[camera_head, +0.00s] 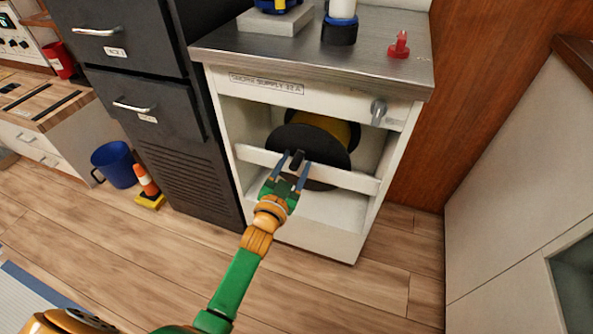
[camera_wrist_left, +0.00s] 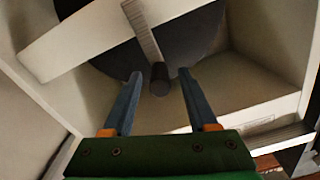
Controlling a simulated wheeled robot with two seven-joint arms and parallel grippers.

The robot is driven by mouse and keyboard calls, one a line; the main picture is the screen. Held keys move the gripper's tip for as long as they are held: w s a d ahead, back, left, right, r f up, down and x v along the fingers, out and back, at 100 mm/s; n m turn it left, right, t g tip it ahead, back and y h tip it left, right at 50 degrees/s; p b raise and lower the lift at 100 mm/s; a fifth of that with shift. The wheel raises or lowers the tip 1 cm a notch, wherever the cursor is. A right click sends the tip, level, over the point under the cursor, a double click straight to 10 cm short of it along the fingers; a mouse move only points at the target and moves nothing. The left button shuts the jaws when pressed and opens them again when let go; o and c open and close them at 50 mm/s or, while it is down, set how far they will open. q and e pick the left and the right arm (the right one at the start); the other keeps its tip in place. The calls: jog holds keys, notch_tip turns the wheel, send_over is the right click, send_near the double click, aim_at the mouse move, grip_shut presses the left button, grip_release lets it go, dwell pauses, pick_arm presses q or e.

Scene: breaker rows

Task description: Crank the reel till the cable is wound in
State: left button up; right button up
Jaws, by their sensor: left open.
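The reel (camera_head: 305,140) sits inside an open-fronted white cabinet, with a dark round flange facing me and yellow winding (camera_head: 338,128) behind it. In the left wrist view the dark flange (camera_wrist_left: 195,35) carries a grey crank arm (camera_wrist_left: 141,28) with a dark cylindrical handle (camera_wrist_left: 159,79) at its lower end. My left gripper (camera_head: 294,168) is in front of the reel at the cabinet's crossbar. Its blue fingers are open, one on each side of the crank handle, with gaps showing. No loose cable is clearly visible. My right gripper is out of view.
A white crossbar (camera_head: 345,176) spans the cabinet front across the reel. A grey fitting (camera_head: 378,112) is at its upper right. A red object (camera_head: 399,45) stands on the metal top. A dark drawer cabinet (camera_head: 150,110), blue bucket (camera_head: 114,164) and orange cone (camera_head: 146,181) are left.

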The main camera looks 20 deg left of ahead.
pick_arm(q)
jog(key=shift+w, duration=0.6)
grip_shut()
jog(key=shift+f, duration=0.1)
dwell(0.9)
